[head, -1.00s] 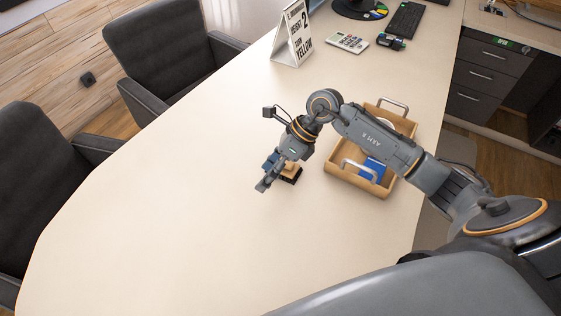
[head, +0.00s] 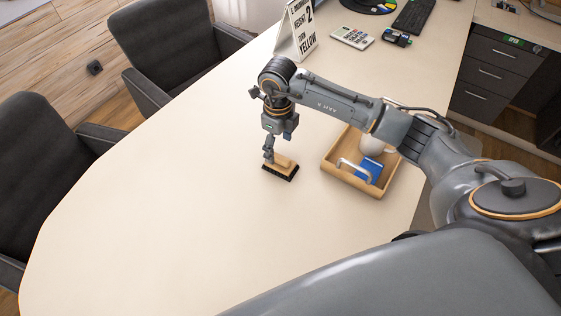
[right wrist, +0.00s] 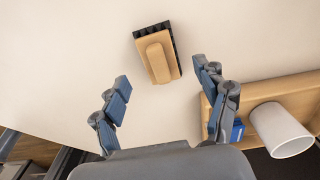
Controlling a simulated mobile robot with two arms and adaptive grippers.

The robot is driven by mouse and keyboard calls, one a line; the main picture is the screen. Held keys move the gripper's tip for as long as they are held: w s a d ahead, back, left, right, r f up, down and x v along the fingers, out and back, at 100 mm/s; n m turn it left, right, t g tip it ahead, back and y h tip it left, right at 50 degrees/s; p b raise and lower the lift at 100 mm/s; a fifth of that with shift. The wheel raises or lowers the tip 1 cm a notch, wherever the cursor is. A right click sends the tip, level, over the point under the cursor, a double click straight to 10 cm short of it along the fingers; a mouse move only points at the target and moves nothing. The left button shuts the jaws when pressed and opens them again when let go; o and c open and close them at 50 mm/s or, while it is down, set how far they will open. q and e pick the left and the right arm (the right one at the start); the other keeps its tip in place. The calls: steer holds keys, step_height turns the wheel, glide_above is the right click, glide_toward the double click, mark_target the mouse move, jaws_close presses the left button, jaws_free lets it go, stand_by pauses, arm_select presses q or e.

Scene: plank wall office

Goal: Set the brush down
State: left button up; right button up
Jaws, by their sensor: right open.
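The brush (head: 280,168) has a tan wooden body and dark bristles. It rests bristles down on the pale table (head: 170,220), left of the wooden tray. My right gripper (head: 269,157) points down just above and behind the brush, and partly overlaps it in the head view. In the right wrist view the brush (right wrist: 158,56) lies beyond the fingertips, and the blue-padded fingers of the right gripper (right wrist: 160,75) are spread apart with nothing between them. My left gripper is not in view.
A wooden tray (head: 341,178) with metal handles holds a white cup (head: 372,145) and a blue item (head: 367,170). A sign (head: 297,30), a calculator (head: 352,38) and a keyboard (head: 412,17) are at the back. The table's left and front are clear.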

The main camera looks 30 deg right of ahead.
mark_target(279, 156)
steer(key=f, duration=0.2)
steer(key=f+p, duration=0.1)
steer(key=f, duration=0.1)
steer(key=shift+s+a+f, duration=0.1)
steer(key=shift+s+f, duration=0.1)
steer(key=shift+f, duration=0.2)
steer(key=shift+w+f, duration=0.1)
steer(key=shift+f, duration=0.4)
steer(key=shift+r, duration=0.1)
steer(key=c, duration=1.4)
